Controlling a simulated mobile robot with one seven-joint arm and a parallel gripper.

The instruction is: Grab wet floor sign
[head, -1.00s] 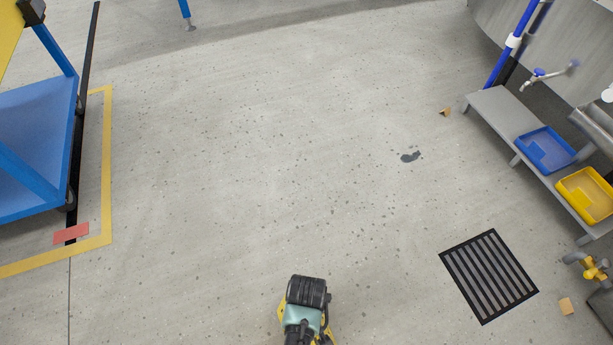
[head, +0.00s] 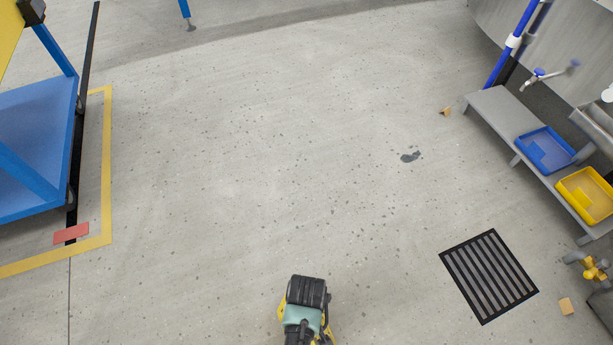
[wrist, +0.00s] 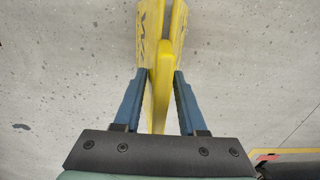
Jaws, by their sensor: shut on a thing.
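The wet floor sign (wrist: 162,62) is yellow with dark markings and fills the upper middle of the wrist view. My gripper (wrist: 160,78) is shut on it, with one blue finger on each side of the yellow panels. The sign looks folded or nearly so, with its panels close together. In the head view only slivers of the yellow sign (head: 282,309) show beside my gripper at the bottom middle. My arm hides the rest of the sign and the fingers there.
A grey floor drain (head: 488,276) lies to the right. A low grey bench (head: 490,104) holds a blue tray (head: 546,150) and a yellow tray (head: 586,195). A blue cart (head: 35,140) stands left, inside yellow floor tape (head: 107,170).

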